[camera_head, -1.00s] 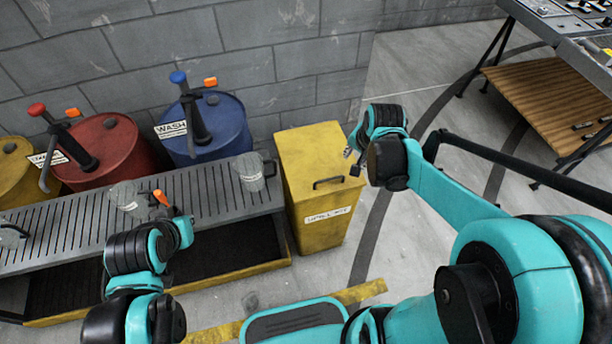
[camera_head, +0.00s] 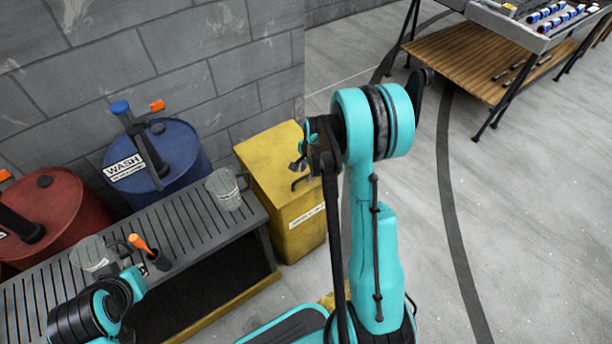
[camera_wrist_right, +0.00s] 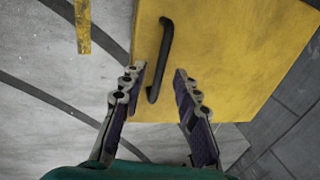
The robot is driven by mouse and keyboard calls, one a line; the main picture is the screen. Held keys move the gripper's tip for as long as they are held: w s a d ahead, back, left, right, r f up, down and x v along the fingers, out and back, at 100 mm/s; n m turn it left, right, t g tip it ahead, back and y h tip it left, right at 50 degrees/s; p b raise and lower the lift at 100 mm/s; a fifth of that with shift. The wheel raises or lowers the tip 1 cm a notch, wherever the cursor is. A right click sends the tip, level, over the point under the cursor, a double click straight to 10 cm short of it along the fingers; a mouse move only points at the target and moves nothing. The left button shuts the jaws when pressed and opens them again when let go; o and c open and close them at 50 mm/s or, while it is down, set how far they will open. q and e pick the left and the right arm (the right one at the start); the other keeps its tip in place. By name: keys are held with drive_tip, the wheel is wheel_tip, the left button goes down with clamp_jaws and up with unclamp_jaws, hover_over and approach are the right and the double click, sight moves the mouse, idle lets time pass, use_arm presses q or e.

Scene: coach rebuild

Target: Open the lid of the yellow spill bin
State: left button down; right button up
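The yellow spill bin (camera_head: 290,200) stands on the floor at the right end of the grated bench, its lid (camera_head: 268,158) shut. In the right wrist view the yellow lid (camera_wrist_right: 230,60) fills the upper right, with its black bar handle (camera_wrist_right: 161,60) near one edge. My right gripper (camera_wrist_right: 158,72) is open, with the handle's near end showing between its two fingertips; I cannot tell if they touch it. In the head view my right gripper (camera_head: 298,165) is over the lid by the handle, partly hidden by my arm. My left arm is at the lower left; its gripper's fingers cannot be made out.
The grated bench (camera_head: 185,235) stands left of the bin, with two clear jugs (camera_head: 226,189) on it. Blue (camera_head: 160,160) and red (camera_head: 55,205) drums stand behind it against the block wall. A wooden-shelved table (camera_head: 480,62) is at the back right. The floor right of the bin is clear.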

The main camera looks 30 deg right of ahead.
drive_tip(key=shift+w+f, duration=0.1)
drive_tip(key=shift+f, duration=0.4)
clamp_jaws()
